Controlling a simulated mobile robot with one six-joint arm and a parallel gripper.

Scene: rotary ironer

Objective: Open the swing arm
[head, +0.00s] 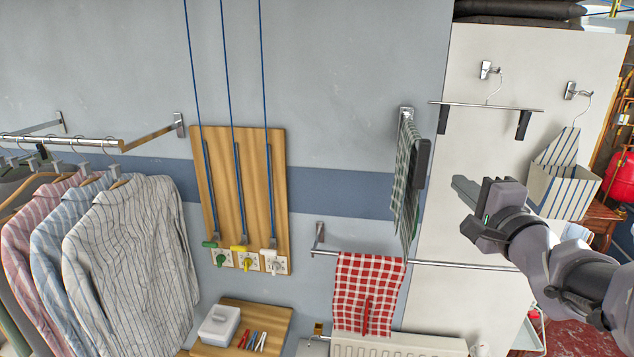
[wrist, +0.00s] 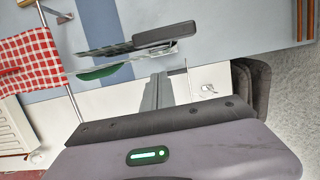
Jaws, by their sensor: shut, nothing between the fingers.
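The swing arm is mounted high on the grey wall by a metal bracket (head: 406,111). A green checked cloth (head: 403,170) hangs from it, and a dark grip (head: 423,163) shows at its near end. In the wrist view the dark grip (wrist: 165,35) is above the fingers, with the cloth (wrist: 103,72) seen edge-on to its left. My gripper (head: 464,190) is right of the grip and slightly lower in the head view, apart from it. Its fingers (wrist: 157,90) are together and hold nothing. The arm's hinge is hard to make out.
A red checked towel (head: 368,290) hangs on a rail (head: 460,263) below, above a radiator (head: 400,345). A hanger (head: 487,105) and a striped bag (head: 565,178) hang on the white panel behind my gripper. Shirts (head: 130,250) and a pull-cord board (head: 245,190) are left.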

